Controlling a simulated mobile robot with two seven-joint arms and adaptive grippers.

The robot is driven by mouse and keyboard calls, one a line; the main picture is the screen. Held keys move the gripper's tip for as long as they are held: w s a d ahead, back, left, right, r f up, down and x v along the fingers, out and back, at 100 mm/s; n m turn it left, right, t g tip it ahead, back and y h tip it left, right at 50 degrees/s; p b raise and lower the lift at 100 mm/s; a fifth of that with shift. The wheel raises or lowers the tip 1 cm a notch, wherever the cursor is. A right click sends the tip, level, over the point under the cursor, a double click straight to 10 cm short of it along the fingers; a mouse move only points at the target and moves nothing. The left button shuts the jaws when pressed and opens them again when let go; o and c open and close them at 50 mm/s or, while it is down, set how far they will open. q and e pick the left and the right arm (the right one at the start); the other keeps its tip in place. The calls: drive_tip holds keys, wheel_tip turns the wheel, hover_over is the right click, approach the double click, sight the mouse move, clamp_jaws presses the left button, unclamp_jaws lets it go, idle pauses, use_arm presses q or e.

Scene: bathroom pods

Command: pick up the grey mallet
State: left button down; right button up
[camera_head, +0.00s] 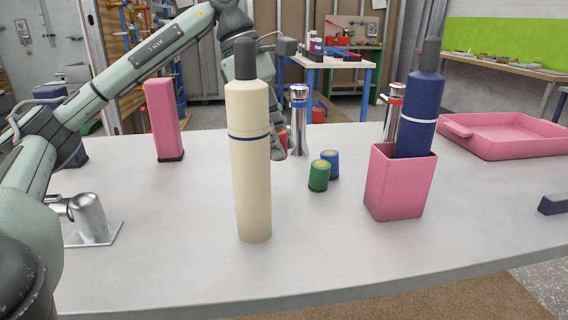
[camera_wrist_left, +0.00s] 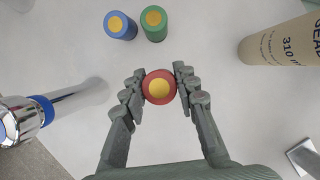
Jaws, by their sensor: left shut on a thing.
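I cannot make out a grey mallet in either view. My left gripper (camera_wrist_left: 159,88) is shut on a red cylinder with a yellow top (camera_wrist_left: 158,87), one finger on each side of it. In the head view the left gripper (camera_head: 277,148) is partly hidden behind the tall cream bottle, and a little of the red cylinder (camera_head: 283,136) shows beside it. My right gripper is not in view.
A green cylinder (camera_head: 319,176) and a blue one (camera_head: 331,162) stand nearby. The cream bottle (camera_head: 252,180) stands in front. A navy bottle (camera_head: 417,115) stands in a pink holder (camera_head: 397,190). A pink tray (camera_head: 508,135), pink block (camera_head: 162,118) and chrome fittings (camera_head: 299,120) are around.

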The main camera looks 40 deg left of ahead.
sight(283, 181)
use_arm(q)
drive_tip(key=shift+w+d+f, duration=0.15)
drive_tip(key=shift+d+f, duration=0.05)
drive_tip(key=shift+d, duration=0.15)
drive_tip(key=shift+f, duration=0.35)
wheel_tip(283, 181, down, 2)
drive_tip(key=shift+f, duration=0.7)
drive_tip(key=shift+f+b, duration=0.15)
drive_tip(key=shift+b, duration=0.2)
drive_tip(key=c, duration=1.2)
unclamp_jaws()
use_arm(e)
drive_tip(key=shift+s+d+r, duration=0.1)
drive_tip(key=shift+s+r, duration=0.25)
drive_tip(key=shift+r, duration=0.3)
use_arm(q)
drive_tip(key=shift+o, duration=0.2)
